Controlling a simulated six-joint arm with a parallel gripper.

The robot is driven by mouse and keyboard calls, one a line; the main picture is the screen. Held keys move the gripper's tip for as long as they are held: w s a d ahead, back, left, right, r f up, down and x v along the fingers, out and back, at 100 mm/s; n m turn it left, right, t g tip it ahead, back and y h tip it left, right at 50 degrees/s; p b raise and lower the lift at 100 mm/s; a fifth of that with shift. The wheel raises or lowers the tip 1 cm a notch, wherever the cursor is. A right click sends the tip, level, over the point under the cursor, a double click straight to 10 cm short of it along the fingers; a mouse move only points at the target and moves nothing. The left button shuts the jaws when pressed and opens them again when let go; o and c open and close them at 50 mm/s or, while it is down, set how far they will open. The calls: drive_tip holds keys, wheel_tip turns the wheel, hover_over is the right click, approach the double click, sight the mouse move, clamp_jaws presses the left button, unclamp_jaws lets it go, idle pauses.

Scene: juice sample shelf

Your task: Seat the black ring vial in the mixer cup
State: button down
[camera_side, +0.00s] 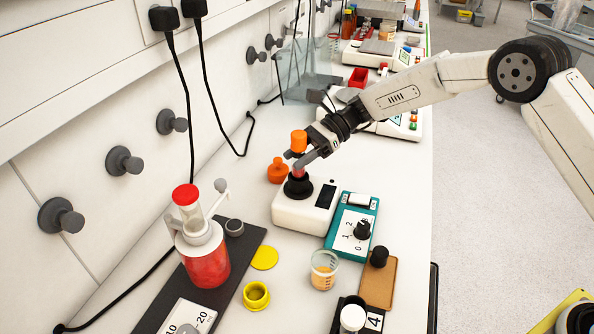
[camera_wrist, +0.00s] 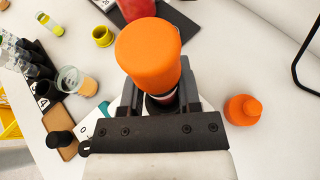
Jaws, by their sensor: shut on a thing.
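The vial with a large orange cap (camera_side: 299,140) is upright between the fingers of my gripper (camera_side: 308,158). A short reddish length of it shows below the fingers, directly over the black mixer cup (camera_side: 298,188) on the white mixer (camera_side: 300,212). Its lower end is at or just inside the cup mouth; I cannot tell how deep. In the wrist view the orange cap (camera_wrist: 148,50) fills the middle, with a dark band and a pale band on the body below it. My gripper (camera_wrist: 160,103) is shut on the vial. The cap hides the cup there.
An orange bottle (camera_side: 278,170) stands close behind the mixer. A teal dial box (camera_side: 350,222) sits in front of it to the right. A red-filled dispenser (camera_side: 203,250), a beaker (camera_side: 323,270) and a yellow cup (camera_side: 256,295) stand nearer the camera.

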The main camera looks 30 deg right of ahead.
drive_tip(key=shift+f, duration=1.65)
idle(1.3)
drive_tip(key=shift+c, duration=1.1)
unclamp_jaws()
drive_tip(key=shift+d, duration=0.1)
drive_tip(key=shift+v, duration=3.8)
drive_tip(key=shift+s, duration=0.15)
drive_tip(key=shift+s+d, duration=0.1)
drive_tip(key=shift+s, duration=0.1)
drive_tip(key=s+d+f+n+t+h, duration=0.1)
drive_tip(key=s+d+n+h, duration=0.3)
drive_tip(key=s, duration=0.4)
drive_tip(key=s+d+f+n+t+h, duration=0.1)
drive_tip(key=s+d+n+h, duration=0.4)
drive_tip(key=s+n, duration=0.2)
drive_tip(key=s+d+n+t+h, duration=0.1)
drive_tip(key=s+d+n+h, duration=0.3)
drive_tip(key=s, duration=0.7)
drive_tip(key=shift+d+f+n+t, duration=0.4)
drive_tip(key=shift+n, duration=0.6)
